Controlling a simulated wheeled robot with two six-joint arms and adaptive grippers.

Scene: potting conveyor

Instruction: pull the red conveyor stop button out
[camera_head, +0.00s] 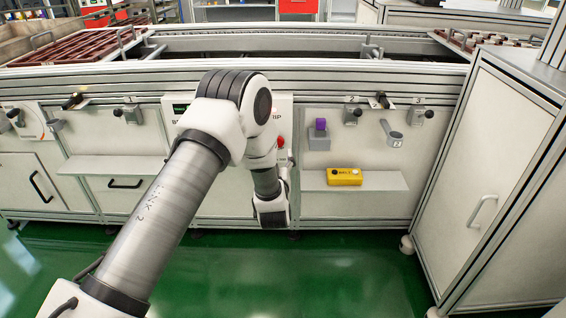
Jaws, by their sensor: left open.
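The red stop button (281,142) sits on a white control panel (284,108) at the middle of the conveyor's front. Part of the panel and its lettering are hidden behind my left arm. My left arm comes in from the lower left and bends down in front of the panel. My left gripper (288,160) is open, just below the button and largely hidden by my wrist. I cannot tell whether it touches the button. My right gripper is not in view.
A yellow box (344,176) lies on a narrow shelf (389,182) right of my wrist. A purple object (321,124) sits in a grey holder above it. Several small levers project from the front. A tall cabinet (490,170) stands at right. The green floor (330,265) is clear.

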